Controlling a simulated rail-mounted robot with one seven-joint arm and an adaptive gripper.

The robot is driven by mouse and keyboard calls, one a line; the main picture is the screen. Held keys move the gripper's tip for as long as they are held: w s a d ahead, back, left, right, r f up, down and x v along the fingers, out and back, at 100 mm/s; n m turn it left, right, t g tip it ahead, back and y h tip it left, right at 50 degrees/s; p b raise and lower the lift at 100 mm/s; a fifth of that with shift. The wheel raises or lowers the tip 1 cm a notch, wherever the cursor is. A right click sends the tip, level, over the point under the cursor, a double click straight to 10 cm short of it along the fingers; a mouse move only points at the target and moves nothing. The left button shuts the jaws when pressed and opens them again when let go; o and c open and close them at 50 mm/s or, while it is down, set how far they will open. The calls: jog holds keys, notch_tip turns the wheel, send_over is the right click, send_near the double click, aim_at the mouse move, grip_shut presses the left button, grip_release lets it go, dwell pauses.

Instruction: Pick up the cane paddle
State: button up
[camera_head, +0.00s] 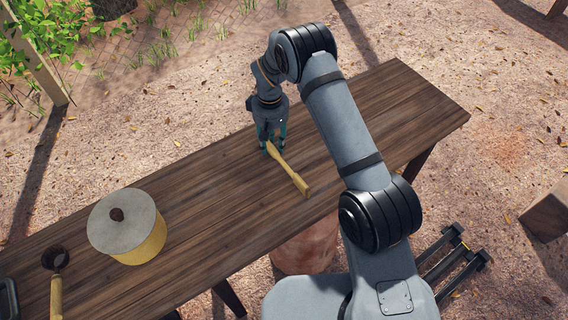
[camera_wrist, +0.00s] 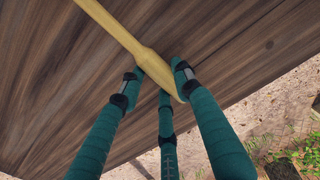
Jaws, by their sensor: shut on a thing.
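The cane paddle (camera_head: 290,173) is a pale yellow wooden stick over the dark plank table (camera_head: 230,195). In the head view it runs from my gripper (camera_head: 271,140) down to the right, with its free end near the table's front edge. In the wrist view the paddle (camera_wrist: 125,37) runs from the top left to the fingers. My gripper (camera_wrist: 158,84) has teal fingers shut on the paddle's wider end. I cannot tell whether the paddle touches the table or is slightly above it.
A yellow round container (camera_head: 150,245) with a grey lid stands on the left of the table. A ladle (camera_head: 56,285) with a dark bowl lies left of it. A reddish barrel (camera_head: 305,250) stands below the front edge. The table's right end is clear.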

jog(key=c, duration=0.5)
jog(key=shift+r, duration=0.15)
